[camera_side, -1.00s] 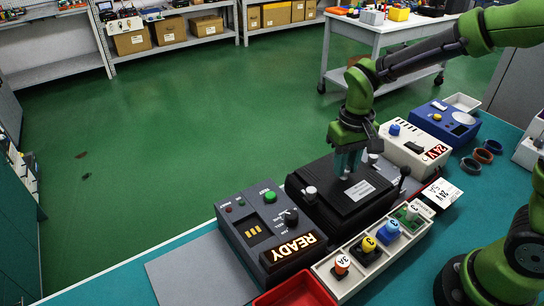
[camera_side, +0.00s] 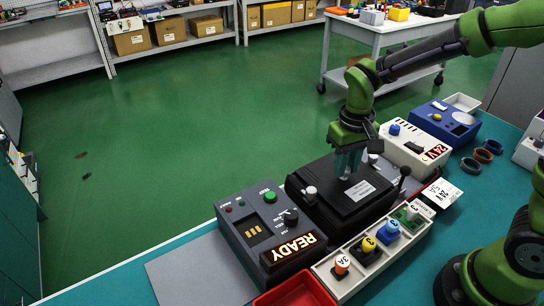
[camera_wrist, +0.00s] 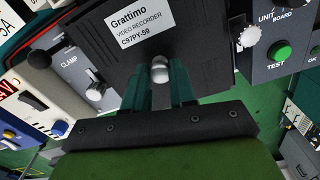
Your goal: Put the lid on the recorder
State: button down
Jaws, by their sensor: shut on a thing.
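The recorder's black lid (camera_side: 345,190) bears a white label reading "Grattimo video recorder" in the wrist view. It lies over the recorder (camera_side: 325,222) in the middle of the bench, looking level. My gripper (camera_side: 348,170) is above the lid. In the wrist view my gripper (camera_wrist: 163,85) is shut on the lid's small rounded metal knob (camera_wrist: 159,70), with a teal finger on each side. The lid covers the recorder's inside, and I cannot tell whether it is fully seated.
Left of the recorder stands a grey test unit (camera_side: 268,230) with a lit READY sign. A parts tray (camera_side: 355,265) with colored knobs runs in front. A white 24V supply (camera_side: 412,150) and a blue box (camera_side: 445,122) stand to the right. A clamp lever (camera_wrist: 95,92) is near the lid.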

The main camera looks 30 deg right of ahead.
jog(key=shift+f, duration=0.5)
dwell(0.8)
jog(key=c, duration=0.8)
grip_release()
jog(key=shift+c, duration=0.2)
jog(key=shift+r, duration=0.1)
jog(key=shift+r, duration=2.4)
jog(key=shift+r, duration=2)
